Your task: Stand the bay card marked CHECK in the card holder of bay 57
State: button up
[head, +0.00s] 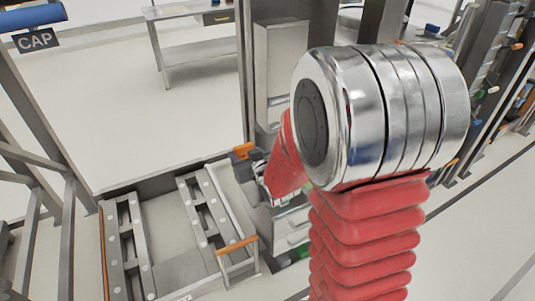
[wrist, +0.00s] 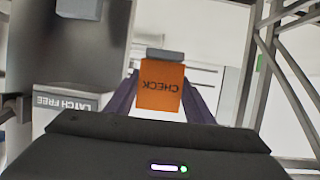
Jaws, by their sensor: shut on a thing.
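The orange card marked CHECK (wrist: 160,91) is in the middle of the wrist view, its lettering upside down in the picture. My gripper (wrist: 160,103) is shut on it, with a dark purple finger on each side. A small grey piece (wrist: 165,55) shows at the card's far edge; I cannot tell whether it touches the card or lies behind it. In the head view my arm covers much of the gripper area, and a small orange patch (head: 243,150) shows beside the arm's end. No marking for bay 57 is readable, and I cannot pick out its card holder.
A box lettered LATCH FREE (wrist: 70,101) stands at the left of the wrist view. A metal frame (wrist: 285,65) is at the right. In the head view, a low metal rack (head: 165,265) with an orange bar (head: 237,245) lies below. A CAP sign (head: 35,40) hangs upper left.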

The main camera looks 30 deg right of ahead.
jog(key=w+a, duration=0.2)
jog(key=a, duration=0.6)
jog(key=shift+w+r, duration=0.25)
jog(key=shift+w, duration=0.05)
jog(key=shift+a, duration=0.1)
